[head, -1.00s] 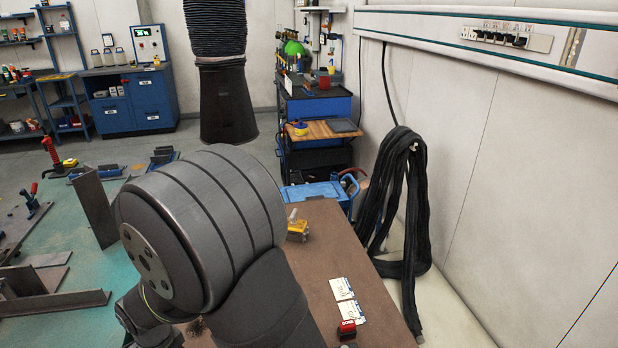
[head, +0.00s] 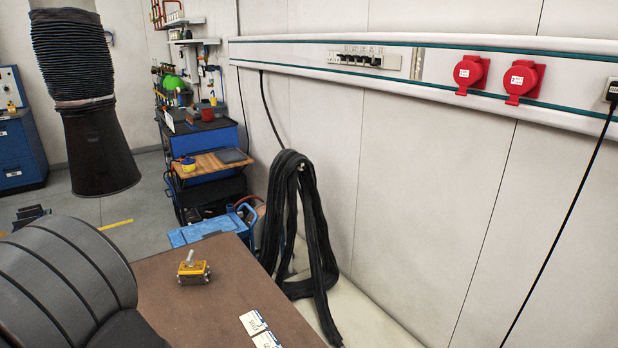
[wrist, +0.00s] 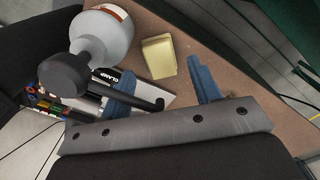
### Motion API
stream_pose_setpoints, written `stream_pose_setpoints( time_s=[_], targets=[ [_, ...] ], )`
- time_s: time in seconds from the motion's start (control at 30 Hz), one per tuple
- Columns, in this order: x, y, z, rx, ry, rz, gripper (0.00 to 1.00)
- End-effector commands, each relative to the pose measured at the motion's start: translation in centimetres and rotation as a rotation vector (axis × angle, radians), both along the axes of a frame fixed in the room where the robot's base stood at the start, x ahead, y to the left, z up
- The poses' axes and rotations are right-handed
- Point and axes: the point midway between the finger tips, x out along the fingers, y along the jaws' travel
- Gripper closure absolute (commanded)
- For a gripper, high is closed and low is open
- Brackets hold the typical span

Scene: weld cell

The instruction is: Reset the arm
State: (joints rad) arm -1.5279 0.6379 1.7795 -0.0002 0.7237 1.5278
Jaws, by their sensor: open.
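My arm (head: 60,270) shows in the head view as a large dark grey rounded link at the lower left, beside the brown bench (head: 165,320). My gripper (wrist: 161,70) is out of the head view and shows in the wrist view. Its two blue fingers stand well apart, with nothing held between them. A pale yellow block (wrist: 159,56) lies on the brown surface beyond the fingertips. A white rounded bottle-like thing with a dark grey end (wrist: 108,38) is at the upper left, close to the left finger.
A yellow switch box (head: 193,270) and white cards (head: 254,323) lie on the bench. Black cables (head: 303,215) hang by the right wall. A card marked CLAMP (wrist: 106,76) lies near the left finger.

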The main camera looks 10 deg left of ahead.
Motion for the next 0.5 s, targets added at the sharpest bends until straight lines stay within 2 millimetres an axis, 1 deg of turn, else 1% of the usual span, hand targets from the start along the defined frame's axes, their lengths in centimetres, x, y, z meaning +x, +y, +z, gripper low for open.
stream_pose_setpoints(
  time_s=[0.5],
  targets=[
    [0.0,0.1,9.9,0.005,0.0,0.0,0.43]
  ],
)
